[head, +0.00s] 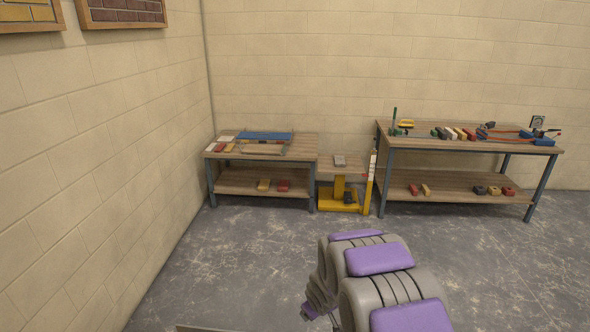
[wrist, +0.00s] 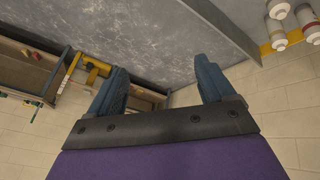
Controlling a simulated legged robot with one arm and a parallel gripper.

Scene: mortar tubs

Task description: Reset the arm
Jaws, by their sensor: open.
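My gripper (wrist: 160,78) shows in the wrist view with its two blue fingers spread wide. Nothing is between them; grey floor and pale block wall lie beyond. In the head view my grey and purple arm (head: 378,272) is folded low at the bottom, right of centre, over open floor. I cannot make out the gripper's fingers in the head view. The arm touches nothing that I can see.
A low bench (head: 262,158) stands by the corner, with a yellow stand (head: 338,203) beside it. A longer bench (head: 470,147) with bricks and tools is at the right. White and red containers (wrist: 276,32) show in the wrist view. The floor between is clear.

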